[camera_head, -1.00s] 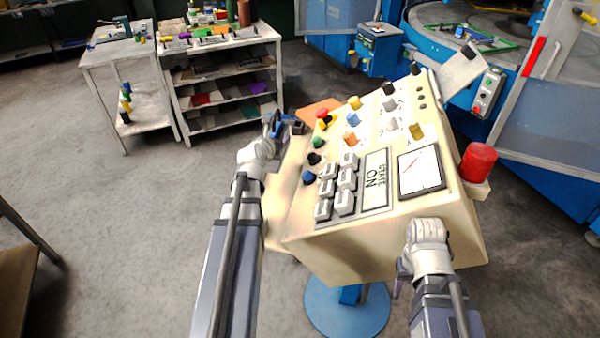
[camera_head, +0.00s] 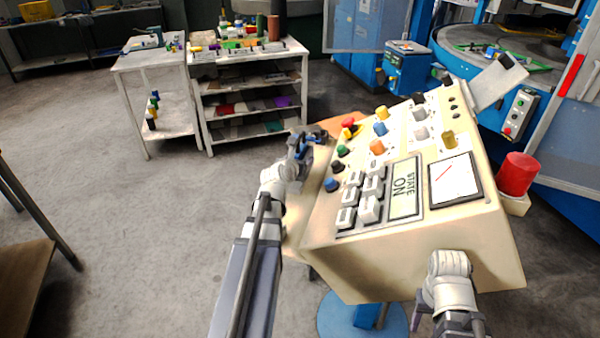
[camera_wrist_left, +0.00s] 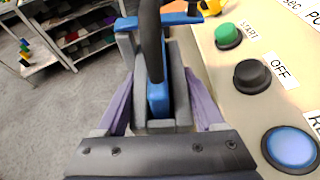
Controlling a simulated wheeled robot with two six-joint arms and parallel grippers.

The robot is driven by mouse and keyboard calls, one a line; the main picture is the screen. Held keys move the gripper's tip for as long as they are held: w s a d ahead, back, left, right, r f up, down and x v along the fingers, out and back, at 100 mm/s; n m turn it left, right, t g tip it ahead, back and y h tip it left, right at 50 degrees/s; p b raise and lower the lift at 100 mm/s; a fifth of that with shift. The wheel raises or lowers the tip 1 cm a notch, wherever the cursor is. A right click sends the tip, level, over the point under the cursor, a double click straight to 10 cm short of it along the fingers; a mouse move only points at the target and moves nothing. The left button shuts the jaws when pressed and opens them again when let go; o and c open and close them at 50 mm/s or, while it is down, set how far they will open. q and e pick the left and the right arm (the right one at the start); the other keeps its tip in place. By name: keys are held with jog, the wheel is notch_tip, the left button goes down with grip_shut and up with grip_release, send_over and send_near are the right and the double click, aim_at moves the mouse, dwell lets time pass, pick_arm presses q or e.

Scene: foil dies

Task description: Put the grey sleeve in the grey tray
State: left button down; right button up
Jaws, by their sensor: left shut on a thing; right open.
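My left gripper (camera_head: 303,146) is at the left edge of the control panel (camera_head: 415,255). In the left wrist view its purple fingers (camera_wrist_left: 162,105) close on a blue and dark grey piece (camera_wrist_left: 157,97), with a dark bar rising across it. I cannot tell whether this piece is the grey sleeve. It is held in the air beside the panel's green and black buttons. I cannot make out the grey tray for certain.
A white shelf unit (camera_head: 256,100) stands at the back, its top crowded with coloured cylinders and flat strips. A red lamp (camera_head: 517,174) sticks out at the panel's right. The floor at left is open.

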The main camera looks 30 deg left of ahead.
pick_arm(q)
jog(key=shift+f+b, duration=1.9)
jog(key=shift+r, duration=0.1)
grip_release()
